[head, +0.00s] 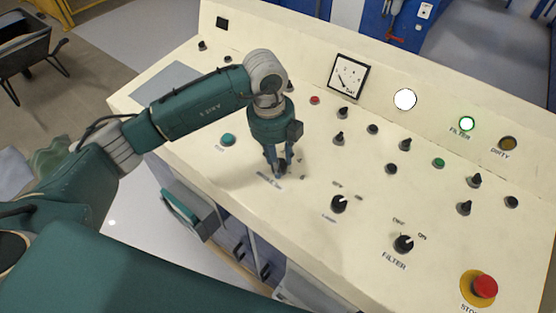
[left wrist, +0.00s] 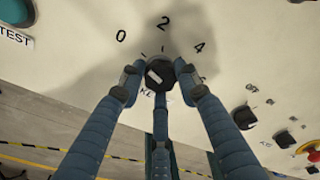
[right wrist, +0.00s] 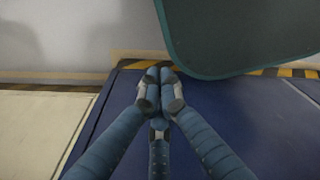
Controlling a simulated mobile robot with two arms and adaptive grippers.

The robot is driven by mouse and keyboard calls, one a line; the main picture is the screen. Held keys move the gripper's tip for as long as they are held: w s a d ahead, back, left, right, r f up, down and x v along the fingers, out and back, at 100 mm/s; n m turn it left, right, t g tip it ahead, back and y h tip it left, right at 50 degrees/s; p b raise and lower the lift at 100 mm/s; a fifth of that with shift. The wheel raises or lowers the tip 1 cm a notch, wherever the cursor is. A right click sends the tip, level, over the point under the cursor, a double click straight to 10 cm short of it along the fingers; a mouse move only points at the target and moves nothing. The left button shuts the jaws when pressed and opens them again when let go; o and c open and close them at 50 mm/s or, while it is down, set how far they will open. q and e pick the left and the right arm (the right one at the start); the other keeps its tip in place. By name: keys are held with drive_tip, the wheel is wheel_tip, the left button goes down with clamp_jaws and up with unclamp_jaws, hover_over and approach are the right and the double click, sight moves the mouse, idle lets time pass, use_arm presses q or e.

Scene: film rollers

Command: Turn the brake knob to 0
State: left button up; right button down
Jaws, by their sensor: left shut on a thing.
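The brake knob (left wrist: 160,74) is black with a white pointer mark, beside the printed numbers 0, 2 and 4 on the cream panel. Its pointer mark appears to lie to the upper left, on the 0 side of the 2. My left gripper (head: 277,168) reaches down onto the panel and is shut on this knob, with its blue fingers (left wrist: 162,90) around it. The fingers hide part of the knob and its label. My right gripper (right wrist: 159,88) is shut and empty, with its fingertips together, away from the panel's knobs.
The green TEST button (head: 228,140) is left of the knob. A black knob (head: 339,204), the FILTER knob (head: 403,243) and the red stop button (head: 484,286) are to the right. Several small knobs and a pressure gauge (head: 348,77) are farther back.

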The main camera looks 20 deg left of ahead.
use_arm(q)
drive_tip(key=shift+s+d, duration=0.1)
idle(0.3)
drive_tip(key=o, duration=1.1)
drive_tip(key=shift+o, duration=0.2)
drive_tip(key=shift+r, duration=0.3)
wheel_tip(320, 180, up, 11)
drive_tip(key=a, duration=0.1)
drive_tip(key=shift+s+r, duration=0.2)
